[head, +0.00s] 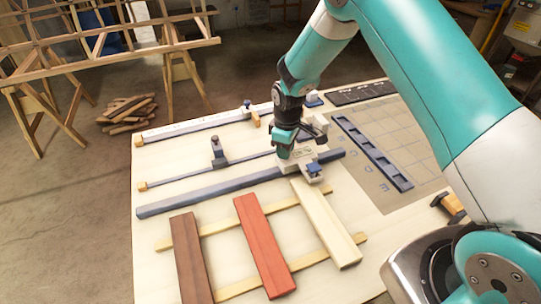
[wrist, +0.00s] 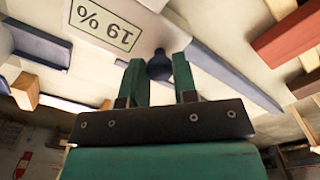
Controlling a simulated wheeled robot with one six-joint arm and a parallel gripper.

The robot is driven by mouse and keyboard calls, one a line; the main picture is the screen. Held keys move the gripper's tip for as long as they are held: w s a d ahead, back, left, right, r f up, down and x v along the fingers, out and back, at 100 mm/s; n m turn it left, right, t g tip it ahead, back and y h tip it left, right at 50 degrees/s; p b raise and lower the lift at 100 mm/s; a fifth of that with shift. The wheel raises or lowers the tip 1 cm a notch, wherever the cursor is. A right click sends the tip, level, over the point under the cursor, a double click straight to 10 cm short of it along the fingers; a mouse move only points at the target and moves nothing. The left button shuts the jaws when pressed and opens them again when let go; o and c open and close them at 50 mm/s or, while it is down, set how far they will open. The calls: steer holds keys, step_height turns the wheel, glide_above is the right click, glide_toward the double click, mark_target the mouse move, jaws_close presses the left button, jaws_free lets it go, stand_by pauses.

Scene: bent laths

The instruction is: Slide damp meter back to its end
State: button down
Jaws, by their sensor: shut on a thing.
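The damp meter (head: 297,161) is a pale cream block near the right end of a long blue-grey rail (head: 215,190). In the wrist view its pale body carries a display (wrist: 104,22) reading 19 %, seen upside down. My gripper (head: 287,142) is above the meter. In the wrist view my gripper's two green fingers (wrist: 160,76) are on either side of a dark round knob (wrist: 159,66), shut on it. The rail also shows in the wrist view (wrist: 232,80). The arm and gripper hide part of the meter in the head view.
Brown (head: 190,258), red (head: 264,245) and cream (head: 326,222) boards lie across two pale strips in front. A thinner rail with an upright slider (head: 217,152) and a marked rail (head: 198,127) lie behind. A slotted dark bar (head: 372,153) lies right.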

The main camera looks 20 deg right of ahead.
steer(key=d, duration=0.7)
steer(key=w+d+b, duration=0.1)
steer(key=d, duration=0.3)
steer(key=shift+d, duration=0.45)
steer(key=c, duration=0.9)
jaws_free()
steer(key=shift+d, duration=0.15)
steer(key=shift+a, duration=0.2)
steer(key=shift+r, duration=0.2)
step_height(320, 180, up, 17)
steer(key=b, duration=0.3)
